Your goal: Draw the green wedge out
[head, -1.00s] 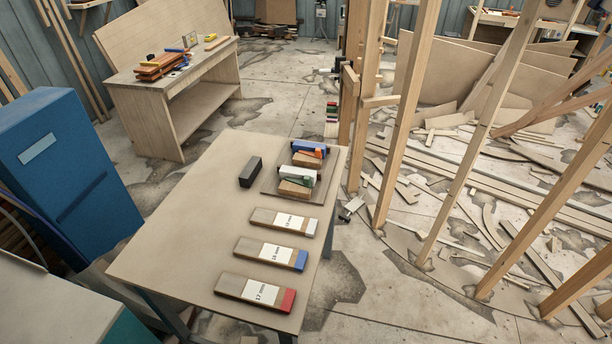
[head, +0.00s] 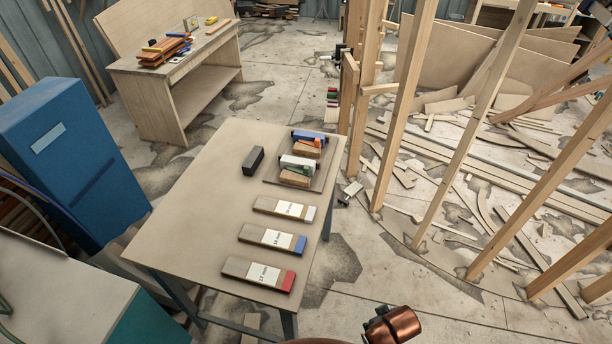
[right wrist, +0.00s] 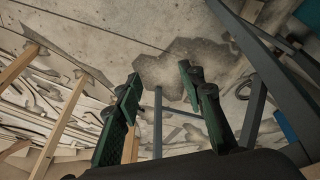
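I cannot single out a green wedge for certain. A small green patch shows among the blocks on the tray (head: 271,176) at the far end of the near table, and coloured pieces including green (head: 332,96) show small by the wooden posts. My right gripper (right wrist: 160,76) is open and empty, its dark green fingers wide apart over the floor in the right wrist view. My left gripper is in no view.
The near table (head: 190,215) carries a dark block (head: 253,160) and three labelled bars with white, blue and red ends (head: 257,273). Upright wooden posts (head: 404,110) stand to the right. A blue cabinet (head: 70,160) stands left. Offcuts litter the floor.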

